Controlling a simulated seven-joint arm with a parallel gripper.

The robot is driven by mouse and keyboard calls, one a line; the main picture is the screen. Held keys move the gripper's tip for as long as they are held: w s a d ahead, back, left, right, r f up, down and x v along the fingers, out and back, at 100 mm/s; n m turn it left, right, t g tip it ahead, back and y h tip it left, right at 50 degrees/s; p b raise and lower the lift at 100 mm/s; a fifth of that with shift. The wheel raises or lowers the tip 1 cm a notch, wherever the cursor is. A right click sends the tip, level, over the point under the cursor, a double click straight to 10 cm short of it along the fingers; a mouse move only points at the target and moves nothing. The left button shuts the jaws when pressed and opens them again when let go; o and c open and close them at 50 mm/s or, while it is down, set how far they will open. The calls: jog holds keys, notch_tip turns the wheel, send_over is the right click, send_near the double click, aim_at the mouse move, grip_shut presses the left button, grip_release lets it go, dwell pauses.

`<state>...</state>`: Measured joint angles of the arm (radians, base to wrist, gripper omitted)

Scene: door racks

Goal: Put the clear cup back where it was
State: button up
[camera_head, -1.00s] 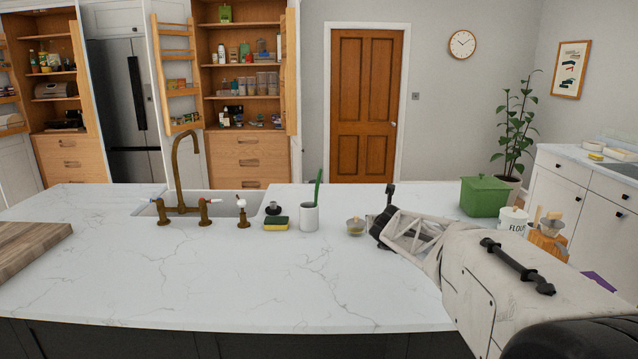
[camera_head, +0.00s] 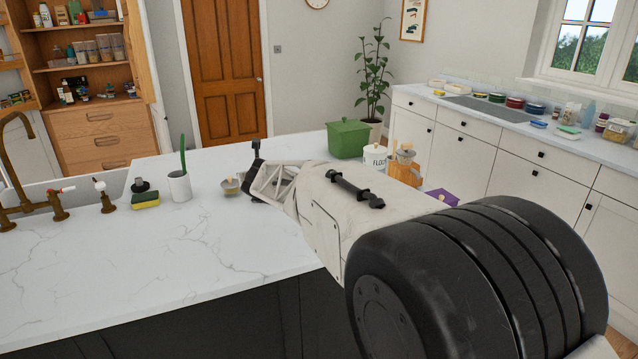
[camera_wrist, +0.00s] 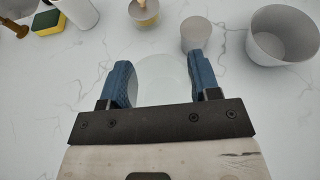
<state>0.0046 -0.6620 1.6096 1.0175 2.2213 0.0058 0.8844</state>
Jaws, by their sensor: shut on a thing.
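The clear cup (camera_wrist: 163,80) shows in the wrist view as a pale, see-through round shape between the two blue fingers. My gripper (camera_wrist: 161,72) is shut on it, one finger at each side. The marble worktop (camera_wrist: 60,90) shows through and around the cup; I cannot tell whether the cup touches it. In the head view my gripper end (camera_head: 262,178) is over the far part of the worktop (camera_head: 230,235), right of a small lidded jar. My own arm hides the cup there.
The lidded jar (camera_wrist: 144,12) and a sponge (camera_wrist: 47,22) are farther off.

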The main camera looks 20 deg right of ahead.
jog(key=d+f, duration=0.2)
jog(key=d, duration=0.8)
jog(key=s+d+f, duration=0.1)
jog(key=d+f, duration=0.1)
jog(key=d, duration=0.8)
jog(key=d+f, duration=0.3)
jog(key=d, duration=0.8)
jog(key=shift+s+d+f, duration=0.1)
jog(key=shift+s, duration=0.3)
jog(key=shift+w+d+f, duration=0.25)
jog(key=shift+w+d, duration=0.65)
jog(key=shift+w, duration=1.6)
jog(key=shift+w+d+f, duration=0.3)
jog(key=shift+w+d, duration=0.65)
jog(key=shift+w, duration=1.55)
jog(key=shift+w+d+f, duration=0.25)
jog(key=shift+w+d, duration=0.65)
jog(key=shift+w, duration=1.6)
jog(key=shift+f, duration=1.7)
jog(key=shift+f, duration=0.2)
